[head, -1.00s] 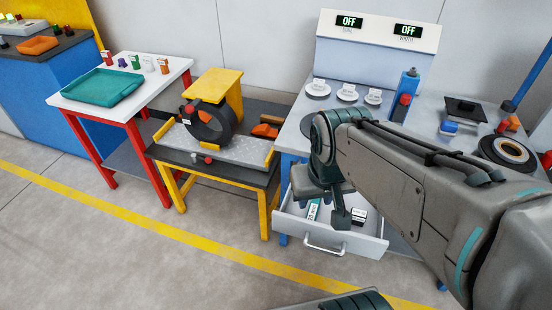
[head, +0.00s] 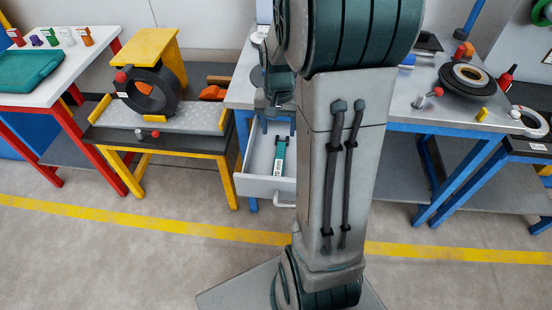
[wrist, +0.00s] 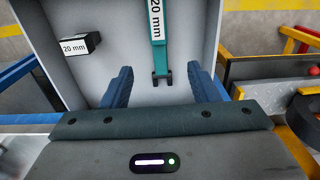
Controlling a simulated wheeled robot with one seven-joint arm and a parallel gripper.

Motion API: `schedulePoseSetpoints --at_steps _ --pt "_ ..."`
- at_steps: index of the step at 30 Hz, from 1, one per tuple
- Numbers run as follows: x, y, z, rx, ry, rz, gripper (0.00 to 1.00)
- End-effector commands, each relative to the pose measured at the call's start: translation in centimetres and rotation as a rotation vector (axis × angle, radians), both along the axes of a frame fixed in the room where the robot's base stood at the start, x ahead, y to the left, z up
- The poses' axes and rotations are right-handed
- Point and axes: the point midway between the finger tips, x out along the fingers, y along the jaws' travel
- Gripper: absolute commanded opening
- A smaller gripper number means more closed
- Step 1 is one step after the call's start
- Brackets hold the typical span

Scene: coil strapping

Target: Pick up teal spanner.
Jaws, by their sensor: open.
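The teal spanner (head: 280,156) lies in the open drawer (head: 262,188), with a white "20 mm" label on its handle. In the wrist view the spanner (wrist: 159,38) points down the picture, its dark forked end lying between the two blue fingers. My gripper (wrist: 162,82) is open and empty, with one finger on each side of that end. I cannot tell how high the fingers are above the drawer floor. In the head view my arm hides part of the drawer and most of the gripper.
A black block (wrist: 82,46) with a white "20 mm" face lies in the drawer, left of the spanner in the wrist view. The drawer walls stand close around. A yellow stand (head: 150,50) with a dark coil is left of the drawer in the head view.

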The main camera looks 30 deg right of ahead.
Motion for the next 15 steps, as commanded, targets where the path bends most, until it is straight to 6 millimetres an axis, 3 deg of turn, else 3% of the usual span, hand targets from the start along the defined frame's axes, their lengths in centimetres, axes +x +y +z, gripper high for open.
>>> schedulePoseSetpoints --at_steps 9,15 --pt "-0.1 -0.2 -5.8 0.003 0.008 -0.008 0.55" --pt "0.0 -0.2 -8.3 0.001 0.004 -0.007 0.55"
